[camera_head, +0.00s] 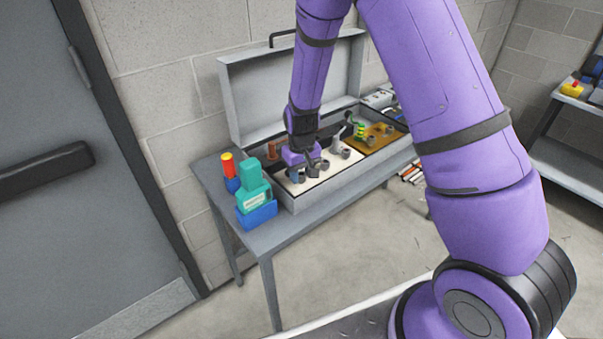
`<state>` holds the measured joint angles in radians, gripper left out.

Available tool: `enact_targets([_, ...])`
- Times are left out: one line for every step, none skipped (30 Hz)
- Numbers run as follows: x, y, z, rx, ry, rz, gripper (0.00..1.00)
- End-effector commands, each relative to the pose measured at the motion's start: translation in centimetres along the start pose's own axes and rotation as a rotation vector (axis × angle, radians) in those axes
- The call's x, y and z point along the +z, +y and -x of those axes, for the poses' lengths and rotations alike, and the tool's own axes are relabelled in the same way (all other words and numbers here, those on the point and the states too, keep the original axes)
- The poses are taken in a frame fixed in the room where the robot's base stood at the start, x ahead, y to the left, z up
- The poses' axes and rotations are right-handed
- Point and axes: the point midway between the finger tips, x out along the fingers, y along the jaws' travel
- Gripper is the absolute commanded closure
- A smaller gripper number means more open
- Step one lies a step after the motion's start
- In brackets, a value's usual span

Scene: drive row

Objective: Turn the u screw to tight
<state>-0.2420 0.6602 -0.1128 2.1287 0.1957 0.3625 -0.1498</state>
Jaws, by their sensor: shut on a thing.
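An open grey metal case (296,203) stands on a grey table. It holds a white panel (322,181) on the left and a brown-yellow panel on the right. My gripper (314,171) points down over the white panel. It is shut on a small grey screw-like part there, mostly hidden by the fingers. Small grey fittings (345,153) stand beside it to the right, and a dark blue-grey one (297,176) to the left. No letters can be read at this size, so I cannot tell which one is the u screw or how far it is turned.
A teal bottle (253,189) in a blue holder and a red-yellow item (229,167) stand at the table's left end. The raised case lid (262,93) is behind my forearm. A door is at left, a shelf (567,162) at right. The floor in front looks clear.

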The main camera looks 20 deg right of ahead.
Motion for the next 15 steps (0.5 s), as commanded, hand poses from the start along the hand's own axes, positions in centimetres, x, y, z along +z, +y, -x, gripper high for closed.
enact_targets([-0.07,0.02,0.05,0.0,0.002,-0.042,0.85])
enact_targets([-0.07,0.02,0.05,0.0,0.002,-0.069,0.85])
enact_targets([-0.07,0.0,0.05,0.0,0.002,-0.104,0.85])
enact_targets([-0.07,-0.02,0.06,0.0,0.002,-0.131,0.85])
enact_targets([-0.07,-0.03,0.05,0.0,0.002,-0.155,0.85])
enact_targets([-0.08,-0.03,0.06,0.0,0.002,-0.188,0.85])
enact_targets([-0.08,-0.02,0.06,0.0,0.003,-0.213,0.85])
enact_targets([-0.08,0.0,0.06,0.0,0.003,-0.235,0.85])
enact_targets([-0.08,0.01,0.06,0.0,0.003,-0.264,0.85])
enact_targets([-0.09,0.02,0.06,0.0,0.003,-0.286,0.85])
enact_targets([-0.09,0.01,0.06,0.0,0.003,-0.305,0.85])
enact_targets([-0.09,0.01,0.06,0.0,0.003,-0.33,0.85])
enact_targets([-0.09,0.0,0.06,0.0,0.003,-0.345,0.85])
enact_targets([-0.09,0.0,0.06,0.0,0.003,-0.362,0.85])
enact_targets([-0.09,-0.01,0.07,0.0,0.003,-0.381,0.85])
